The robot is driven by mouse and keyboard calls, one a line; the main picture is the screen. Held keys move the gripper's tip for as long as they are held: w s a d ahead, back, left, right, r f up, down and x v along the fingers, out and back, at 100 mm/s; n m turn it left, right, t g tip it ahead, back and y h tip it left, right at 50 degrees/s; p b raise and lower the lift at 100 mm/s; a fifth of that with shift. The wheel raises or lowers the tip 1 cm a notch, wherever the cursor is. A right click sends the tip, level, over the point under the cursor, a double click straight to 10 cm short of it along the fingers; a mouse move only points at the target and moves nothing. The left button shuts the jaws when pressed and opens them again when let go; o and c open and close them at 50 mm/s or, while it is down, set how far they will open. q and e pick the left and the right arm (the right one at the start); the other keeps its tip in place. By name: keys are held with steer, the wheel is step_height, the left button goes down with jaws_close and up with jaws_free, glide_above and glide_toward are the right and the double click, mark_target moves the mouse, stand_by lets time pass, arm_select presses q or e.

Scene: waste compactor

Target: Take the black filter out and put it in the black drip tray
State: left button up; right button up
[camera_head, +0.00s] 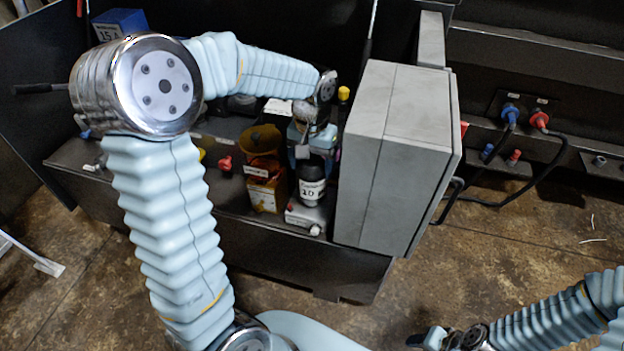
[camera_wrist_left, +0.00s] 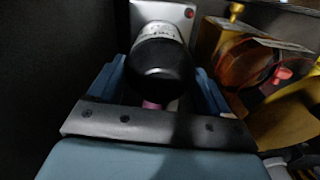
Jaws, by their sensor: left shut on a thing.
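The black filter (camera_head: 312,187), a dark cylinder with a white label, is upright by the grey cabinet in the head view. My left gripper (camera_head: 314,150) reaches it from above and is shut on it. In the left wrist view the filter's rounded black end (camera_wrist_left: 161,72) lies between the two blue fingers (camera_wrist_left: 158,92). A pale grey block (camera_head: 306,216) is at the filter's lower end; I cannot tell whether they touch. My right gripper (camera_head: 432,338) is low at the right, away from the filter; its finger gap is unclear. I cannot make out the black drip tray.
The grey cabinet (camera_head: 390,160) stands close on the right of the filter. An amber bowl with a yellow housing (camera_head: 266,190) stands close on its left. Red and blue plugs with black cables (camera_head: 540,122) are at the far right. The floor in front is open.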

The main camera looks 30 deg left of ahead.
arm_select(q)
steer(key=n, duration=0.4)
steer(key=o, duration=1.1)
